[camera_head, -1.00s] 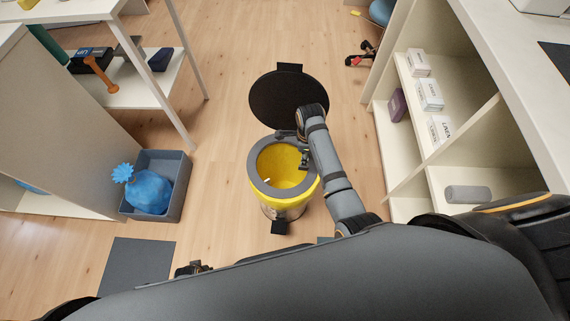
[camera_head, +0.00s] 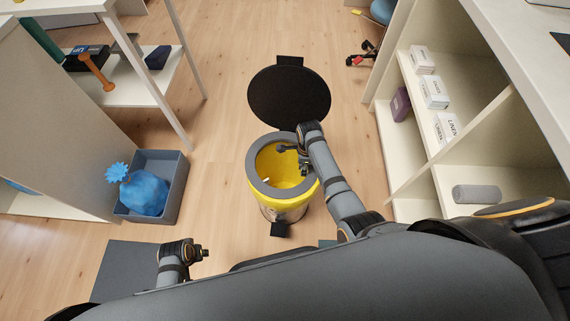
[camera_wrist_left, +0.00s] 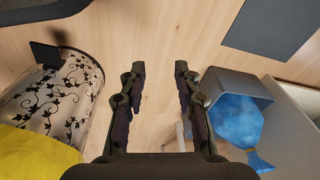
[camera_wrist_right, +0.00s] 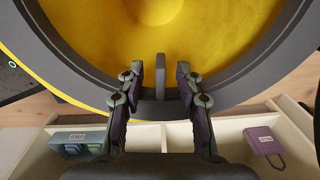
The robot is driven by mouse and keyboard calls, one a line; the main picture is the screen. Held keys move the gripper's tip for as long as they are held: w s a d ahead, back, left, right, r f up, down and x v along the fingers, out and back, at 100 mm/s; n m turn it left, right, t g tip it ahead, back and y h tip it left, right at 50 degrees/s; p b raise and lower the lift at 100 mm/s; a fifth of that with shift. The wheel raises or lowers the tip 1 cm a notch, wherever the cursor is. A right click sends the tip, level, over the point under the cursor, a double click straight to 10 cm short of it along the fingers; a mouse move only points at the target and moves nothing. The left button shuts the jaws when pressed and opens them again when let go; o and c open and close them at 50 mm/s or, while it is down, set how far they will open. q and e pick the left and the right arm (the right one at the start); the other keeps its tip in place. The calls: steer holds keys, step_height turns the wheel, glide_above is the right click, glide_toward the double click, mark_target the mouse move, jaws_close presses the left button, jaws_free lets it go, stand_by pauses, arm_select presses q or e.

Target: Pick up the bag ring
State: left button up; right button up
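The grey bag ring (camera_head: 257,172) lies on top of the round bin (camera_head: 285,211), with a yellow bag (camera_head: 278,168) lining the inside. In the right wrist view, the ring (camera_wrist_right: 88,72) curves across the picture and has a small upright tab (camera_wrist_right: 160,78). My right gripper (camera_wrist_right: 160,70) is open over the ring's right side, its fingers on either side of the tab with gaps showing. It also shows in the head view (camera_head: 304,160). My left gripper (camera_head: 205,252) is left of the bin and apart from it; the left wrist view shows it open and empty (camera_wrist_left: 154,68).
The bin's black lid (camera_head: 289,96) stands open behind. A grey tray (camera_head: 174,204) holding a blue bag (camera_head: 145,193) is on the floor at left. A white shelf (camera_head: 420,140) with boxes stands at right. Floor between tray and bin is clear.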

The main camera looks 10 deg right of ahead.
steer(key=shift+c, duration=0.4)
jaws_close()
arm_select(q)
steer(key=shift+r, duration=0.1)
arm_select(e)
steer(key=shift+r, duration=0.15)
